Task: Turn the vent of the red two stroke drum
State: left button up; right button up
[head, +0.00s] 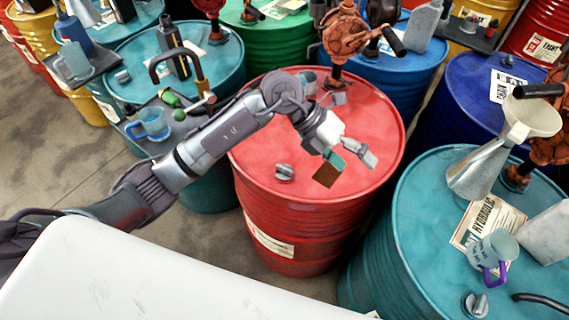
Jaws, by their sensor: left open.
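The red drum (322,215) stands in the middle of the head view; the writing on its pale side label is too small to read. Its vent (285,172) is a small grey winged cap on the drum top, near the front left rim. My left gripper (348,167) is open and empty above the drum top, to the right of the vent and apart from it. My left arm reaches in from the left and passes above the drum's left rim. My right gripper is not in view.
An orange-red hand pump (347,38) stands at the red drum's back rim. A teal drum (375,262) at the right carries a metal funnel can (482,172) and a mug (493,250).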

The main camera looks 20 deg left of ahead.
pick_arm(q)
jog(key=w+a+f+y, duration=0.25)
jog(key=a+y, duration=0.35)
jog(key=a, duration=0.4)
jog(key=n+y, duration=0.2)
jog(key=y, duration=0.2)
send_over(284, 167)
notch_tip(284, 167, down, 11)
jog(key=p, duration=0.4)
jog(key=shift+f, duration=0.75)
